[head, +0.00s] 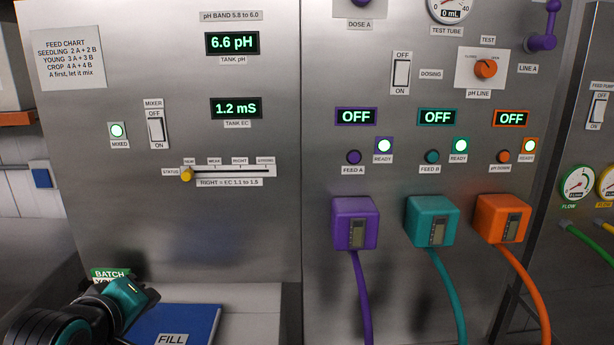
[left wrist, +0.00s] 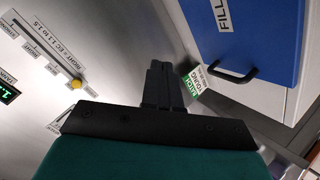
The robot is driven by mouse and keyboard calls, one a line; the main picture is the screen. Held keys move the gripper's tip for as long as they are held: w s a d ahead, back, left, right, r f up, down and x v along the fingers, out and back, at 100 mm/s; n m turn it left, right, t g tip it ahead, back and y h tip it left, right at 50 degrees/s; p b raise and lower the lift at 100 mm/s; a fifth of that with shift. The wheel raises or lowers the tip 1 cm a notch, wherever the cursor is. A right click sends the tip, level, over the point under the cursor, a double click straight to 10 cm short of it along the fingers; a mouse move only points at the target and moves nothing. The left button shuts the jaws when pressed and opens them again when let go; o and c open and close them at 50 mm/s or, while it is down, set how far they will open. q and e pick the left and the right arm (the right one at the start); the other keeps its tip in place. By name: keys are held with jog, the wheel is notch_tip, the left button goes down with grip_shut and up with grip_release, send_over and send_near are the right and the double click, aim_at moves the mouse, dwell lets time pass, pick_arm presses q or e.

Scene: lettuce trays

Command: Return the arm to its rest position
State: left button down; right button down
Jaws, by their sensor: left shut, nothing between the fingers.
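My left arm comes in at the bottom left of the head view. Its teal gripper body (head: 122,299) is in front of the lower panel, beside the blue FILL lid (head: 190,322). In the left wrist view my left gripper (left wrist: 160,68) has its dark fingers together, with nothing held between them. The fingers point toward the grey panel, near the green and white BATCH label (left wrist: 192,84). That label is partly hidden behind my arm in the head view. My right gripper is not in view.
A steel panel carries a yellow status slider knob (head: 186,175) at the left end of its scale. The mixer switch (head: 156,129) is left of it. Purple (head: 355,222), teal (head: 431,220) and orange (head: 502,218) pump boxes with hoses stick out at right. A black handle (left wrist: 236,72) projects from the blue front.

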pick_arm(q)
jog(key=s+d+f+m+g, duration=0.35)
jog(key=s+f+m, duration=0.25)
jog(key=s+f, duration=0.5)
jog(key=s+d+f+m+g, duration=0.2)
jog(key=s+f+m+g, duration=0.4)
jog(key=s, duration=0.9)
jog(key=w+d+f+m+t+h, duration=0.1)
jog(key=w+d+f+t+h, duration=0.1)
jog(key=w+f+t, duration=0.6)
jog(key=shift+w+d+f, duration=0.4)
jog(key=shift+d+f, duration=0.2)
jog(key=shift+f, duration=0.1)
